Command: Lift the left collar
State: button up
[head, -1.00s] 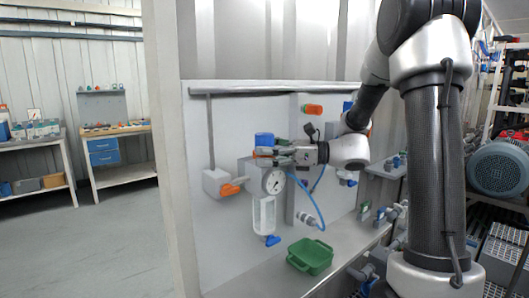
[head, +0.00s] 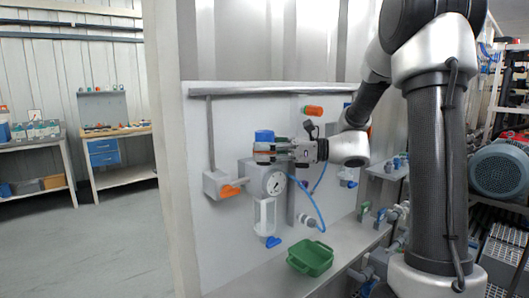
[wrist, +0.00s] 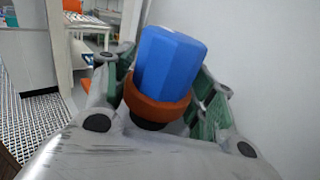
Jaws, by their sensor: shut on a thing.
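The left collar (wrist: 155,106) is an orange ring below a blue faceted knob (wrist: 172,62) in the wrist view. It sits between my two green-padded fingers. In the head view the collar (head: 264,152) shows as a thin orange band at my gripper (head: 265,151), with the blue knob (head: 264,136) above it. My gripper reaches in level from the right and is shut on the collar. Below is the grey regulator body with a round gauge (head: 274,183) and a clear bowl (head: 264,215). A dark stem shows under the collar in the wrist view.
An orange lever valve (head: 229,190) is left of the regulator. A blue hose (head: 313,205) hangs at its right. A green tray (head: 310,258) stands on the shelf below. An orange fitting (head: 314,110) is on the panel above right.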

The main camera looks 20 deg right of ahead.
jog(key=shift+r, duration=0.25)
jog(key=o, duration=1.5)
jog(key=shift+d, duration=0.1)
jog(key=v, duration=1.1)
jog(key=shift+s+d+f, duration=0.1)
jog(key=shift+s+d, duration=0.05)
jog(key=shift+d, duration=0.2)
